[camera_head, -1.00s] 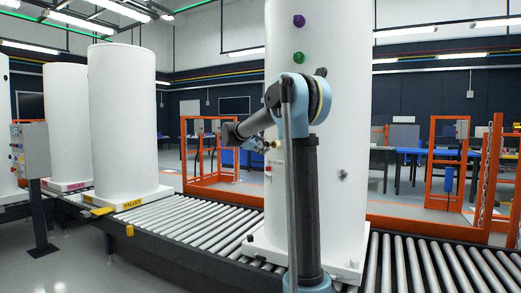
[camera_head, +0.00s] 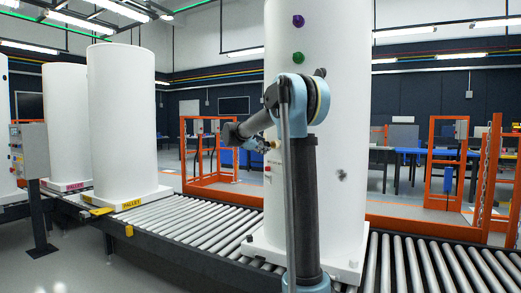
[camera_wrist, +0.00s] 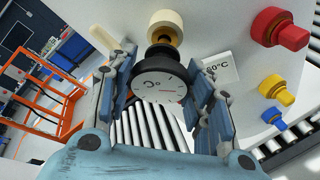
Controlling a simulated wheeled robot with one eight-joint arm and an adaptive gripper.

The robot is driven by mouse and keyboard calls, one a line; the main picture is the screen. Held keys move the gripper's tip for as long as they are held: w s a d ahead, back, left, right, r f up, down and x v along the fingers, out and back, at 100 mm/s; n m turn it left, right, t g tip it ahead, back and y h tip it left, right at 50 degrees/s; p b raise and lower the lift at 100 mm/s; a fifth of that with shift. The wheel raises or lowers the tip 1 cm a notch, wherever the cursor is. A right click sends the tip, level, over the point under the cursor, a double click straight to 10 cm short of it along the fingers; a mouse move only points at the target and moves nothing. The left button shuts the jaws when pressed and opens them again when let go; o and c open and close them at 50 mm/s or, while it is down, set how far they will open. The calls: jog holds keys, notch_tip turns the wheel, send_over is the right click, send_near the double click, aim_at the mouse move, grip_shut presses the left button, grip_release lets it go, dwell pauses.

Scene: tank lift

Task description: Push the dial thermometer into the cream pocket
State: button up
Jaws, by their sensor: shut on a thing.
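The dial thermometer (camera_wrist: 160,84) has a round white face with a dark rim, and its face is turned to the wrist camera. My gripper (camera_wrist: 165,98) is shut on it, with one blue finger on each side of the dial. A dark neck shows just above the dial. The cream pocket (camera_wrist: 167,22) sticks out of the white tank just beyond that neck, with a brass-coloured part below its cream rim. I cannot tell whether the stem is inside it. In the head view my gripper (camera_head: 256,142) is at the tank's left side; the thermometer is too small to make out there.
The white tank (camera_head: 345,120) stands on a roller conveyor (camera_head: 190,222). Red (camera_wrist: 281,29), yellow (camera_wrist: 277,90) and blue (camera_wrist: 273,117) fittings stick out right of my gripper. A "60°C" label (camera_wrist: 222,67) is beside the right finger. Orange frames (camera_head: 210,155) stand behind the conveyor.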

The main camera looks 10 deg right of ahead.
jog(key=shift+w+d, duration=0.4)
jog(key=shift+d, duration=0.25)
jog(key=shift+w+d, duration=0.4)
jog(key=shift+d, duration=0.25)
jog(key=o, duration=1.1)
jog(key=v, duration=1.2)
jog(key=shift+f, duration=0.15)
